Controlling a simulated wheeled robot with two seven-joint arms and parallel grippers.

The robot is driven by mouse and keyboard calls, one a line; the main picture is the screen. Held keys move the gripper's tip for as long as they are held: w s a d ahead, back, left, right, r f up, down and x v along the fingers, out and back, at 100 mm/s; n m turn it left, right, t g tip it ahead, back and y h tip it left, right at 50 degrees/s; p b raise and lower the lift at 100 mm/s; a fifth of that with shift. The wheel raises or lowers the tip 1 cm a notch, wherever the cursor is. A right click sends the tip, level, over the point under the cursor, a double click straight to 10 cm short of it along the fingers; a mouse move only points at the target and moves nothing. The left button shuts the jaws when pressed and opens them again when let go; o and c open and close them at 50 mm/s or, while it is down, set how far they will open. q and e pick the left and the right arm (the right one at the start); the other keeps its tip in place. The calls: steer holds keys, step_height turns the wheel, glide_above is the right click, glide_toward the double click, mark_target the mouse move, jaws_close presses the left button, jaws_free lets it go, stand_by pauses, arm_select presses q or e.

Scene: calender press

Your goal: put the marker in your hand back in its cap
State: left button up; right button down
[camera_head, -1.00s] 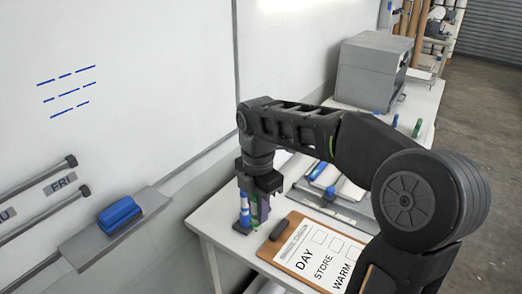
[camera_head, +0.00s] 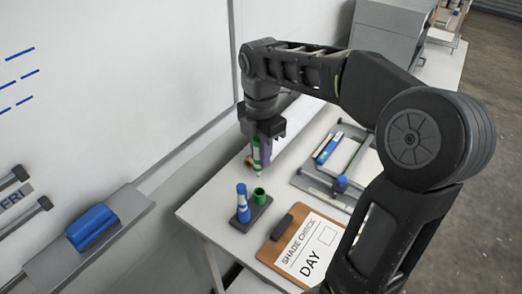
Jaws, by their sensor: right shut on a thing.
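My right gripper (camera_head: 261,150) points down and is shut on a green-and-white marker (camera_head: 257,157), held upright with its pale tip down. The tip hangs above and just behind a green cap (camera_head: 259,195), apart from it. The open-topped cap stands in a small dark holder (camera_head: 251,219) at the near left part of the table. A blue-and-white marker (camera_head: 242,205) stands in the same holder, left of the green cap. My left gripper is not in view.
A clipboard (camera_head: 283,265) with a printed sheet lies right of the holder. A whiteboard ledge with a blue eraser (camera_head: 92,226) juts out at left.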

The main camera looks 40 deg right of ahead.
steer(key=shift+f+b, duration=2.05)
steer(key=shift+f, duration=0.6)
steer(key=shift+d, duration=0.15)
steer(key=shift+f+b, duration=1.45)
steer(key=shift+f, duration=0.75)
steer(key=c, duration=1.2)
jaws_free()
step_height(320, 180, up, 5)
steer(key=shift+r, duration=0.1)
steer(key=shift+r+p, duration=0.5)
steer(key=shift+r, duration=0.8)
